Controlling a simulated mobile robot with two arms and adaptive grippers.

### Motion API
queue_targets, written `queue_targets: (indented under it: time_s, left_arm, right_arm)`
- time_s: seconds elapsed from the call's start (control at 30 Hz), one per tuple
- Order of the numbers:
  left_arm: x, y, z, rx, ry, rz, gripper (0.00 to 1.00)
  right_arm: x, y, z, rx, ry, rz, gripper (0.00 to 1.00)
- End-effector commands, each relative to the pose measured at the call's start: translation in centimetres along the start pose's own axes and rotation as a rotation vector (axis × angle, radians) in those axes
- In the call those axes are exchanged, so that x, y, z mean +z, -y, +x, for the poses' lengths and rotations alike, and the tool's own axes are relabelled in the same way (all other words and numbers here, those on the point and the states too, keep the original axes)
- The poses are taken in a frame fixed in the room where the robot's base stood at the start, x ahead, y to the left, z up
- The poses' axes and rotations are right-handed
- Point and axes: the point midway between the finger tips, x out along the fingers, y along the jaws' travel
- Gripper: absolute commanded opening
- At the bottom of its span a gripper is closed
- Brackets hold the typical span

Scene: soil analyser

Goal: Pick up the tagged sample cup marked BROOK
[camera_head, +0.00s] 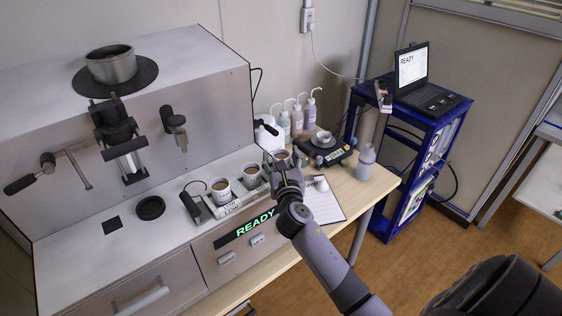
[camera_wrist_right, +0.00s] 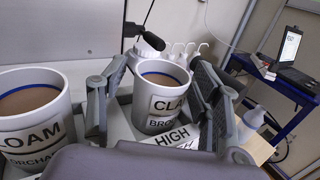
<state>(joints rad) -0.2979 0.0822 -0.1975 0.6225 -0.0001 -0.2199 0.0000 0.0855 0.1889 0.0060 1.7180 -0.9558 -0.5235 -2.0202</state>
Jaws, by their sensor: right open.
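The sample cup marked BRO…, with CLA… above it, shows in the right wrist view (camera_wrist_right: 160,98). It is white with a blue inner rim and brown soil, and stands upright in its slot behind a HIGH label. My right gripper (camera_wrist_right: 160,72) is open, with one finger on each side of this cup. I cannot tell whether the fingers touch it. The ends of both tag words are hidden. In the head view my right gripper (camera_head: 283,163) is over the right end of the cup rack, mostly covering the cup. My left gripper is not in view.
A cup marked LOAM, ORCHARD (camera_wrist_right: 33,118) stands close left of the left finger. Another cup (camera_head: 220,190) stands further left in the rack (camera_head: 232,207). Several wash bottles (camera_head: 297,118) and a scale (camera_head: 325,150) are behind. The analyser (camera_head: 200,85) rises at left.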

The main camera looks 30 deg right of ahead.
Motion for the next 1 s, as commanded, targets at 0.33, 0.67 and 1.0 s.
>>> queue_targets:
  time_s: [0.33, 0.67, 1.0]
  left_arm:
    - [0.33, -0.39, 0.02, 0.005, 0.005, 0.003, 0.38]
    - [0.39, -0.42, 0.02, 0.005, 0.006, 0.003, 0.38]
    - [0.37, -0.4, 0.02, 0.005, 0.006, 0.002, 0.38]
  right_arm:
    - [-0.03, 0.0, 0.04, 0.0, 0.0, 0.0, 0.5]
    - [-0.03, 0.0, 0.02, 0.0, 0.0, 0.0, 0.28]
    - [0.0, 0.0, 0.02, 0.0, 0.0, 0.0, 0.05]
